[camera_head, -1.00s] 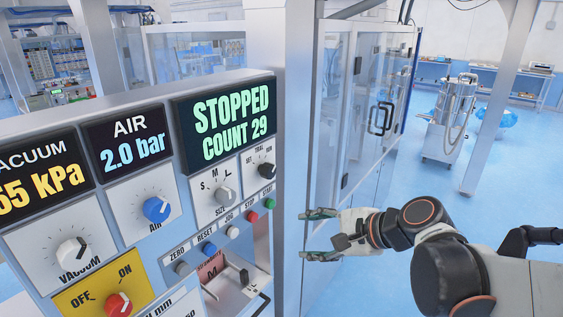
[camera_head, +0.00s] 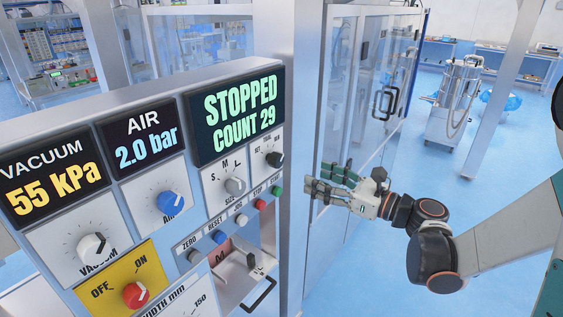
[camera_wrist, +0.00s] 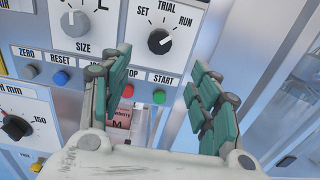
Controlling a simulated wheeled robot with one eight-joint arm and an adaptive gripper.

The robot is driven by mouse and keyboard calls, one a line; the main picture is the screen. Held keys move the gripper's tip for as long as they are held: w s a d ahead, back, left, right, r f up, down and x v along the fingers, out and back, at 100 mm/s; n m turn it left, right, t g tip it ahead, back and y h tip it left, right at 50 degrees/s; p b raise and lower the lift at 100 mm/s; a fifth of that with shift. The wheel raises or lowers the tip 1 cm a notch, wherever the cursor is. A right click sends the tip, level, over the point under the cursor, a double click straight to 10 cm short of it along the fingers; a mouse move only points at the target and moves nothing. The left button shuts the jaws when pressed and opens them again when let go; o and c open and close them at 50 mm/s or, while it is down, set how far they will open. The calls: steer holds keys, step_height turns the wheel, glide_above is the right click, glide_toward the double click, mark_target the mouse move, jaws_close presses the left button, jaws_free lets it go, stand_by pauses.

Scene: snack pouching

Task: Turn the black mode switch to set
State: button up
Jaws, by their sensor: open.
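The black mode switch (camera_head: 274,159) is a round knob on the control panel, below the right end of the display. In the wrist view the mode switch (camera_wrist: 160,41) sits under the labels SET, TRIAL and RUN, with a white pointer line whose exact setting I cannot tell. My gripper (camera_head: 324,181) is open and empty, to the right of the panel and apart from the switch. In the wrist view my gripper (camera_wrist: 160,68) has its green-padded fingers spread to either side, with the switch showing between and beyond the tips.
The green START button (camera_wrist: 159,96) is just below the switch, and the red STOP button (camera_wrist: 131,98) is left of it. The grey SIZE knob (camera_head: 235,186) is close on the left. A metal post (camera_head: 300,130) and glass-doored cabinet (camera_head: 365,110) stand right of the panel.

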mark_target(280, 162)
steer(key=b+x, duration=0.1)
steer(key=x, duration=1.1)
steer(key=shift+w+a, duration=0.2)
steer(key=c, duration=1.1)
